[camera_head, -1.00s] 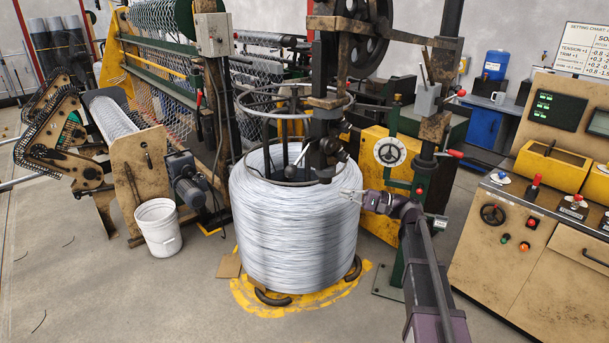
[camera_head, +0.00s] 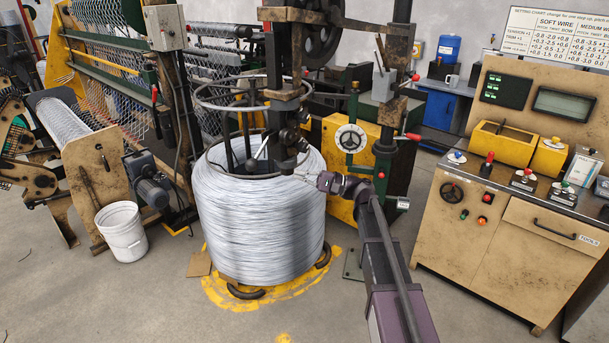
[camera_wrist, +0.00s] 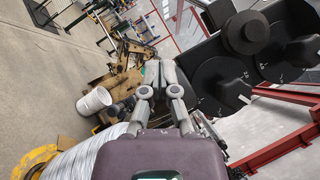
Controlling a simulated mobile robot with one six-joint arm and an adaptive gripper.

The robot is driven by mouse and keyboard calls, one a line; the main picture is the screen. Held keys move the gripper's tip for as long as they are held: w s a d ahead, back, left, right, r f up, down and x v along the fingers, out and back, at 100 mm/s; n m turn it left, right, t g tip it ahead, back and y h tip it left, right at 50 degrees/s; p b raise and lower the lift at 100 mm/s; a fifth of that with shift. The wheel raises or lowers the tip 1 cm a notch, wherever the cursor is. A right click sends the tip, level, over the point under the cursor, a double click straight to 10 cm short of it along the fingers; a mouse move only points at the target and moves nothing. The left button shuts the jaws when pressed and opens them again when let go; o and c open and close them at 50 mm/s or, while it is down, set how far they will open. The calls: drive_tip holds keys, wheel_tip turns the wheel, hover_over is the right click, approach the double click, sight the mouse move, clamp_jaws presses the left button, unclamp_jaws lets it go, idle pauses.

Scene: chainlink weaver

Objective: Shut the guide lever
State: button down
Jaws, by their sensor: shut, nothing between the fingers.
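My gripper (camera_head: 293,174) is shut and empty, beside the upper right side of the silver wire coil (camera_head: 260,225) in the head view. The dark guide post (camera_head: 288,110) stands over the coil, just above my gripper. A short bright lever (camera_head: 261,148) slants from the post's lower left side; I cannot tell for sure that it is the guide lever. A red-handled lever (camera_head: 412,137) sticks out from the column on the right.
A control console (camera_head: 510,225) stands at the right, and a white bucket (camera_head: 122,231) at the left. A metal ring (camera_head: 245,93) hangs above the coil.

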sight(260, 152)
drive_tip(key=s+a+r+p, duration=0.2)
drive_tip(key=a+r+p, duration=0.1)
drive_tip(key=a, duration=0.6)
drive_tip(key=shift+a+r, duration=0.2)
drive_tip(key=shift+r, duration=0.2)
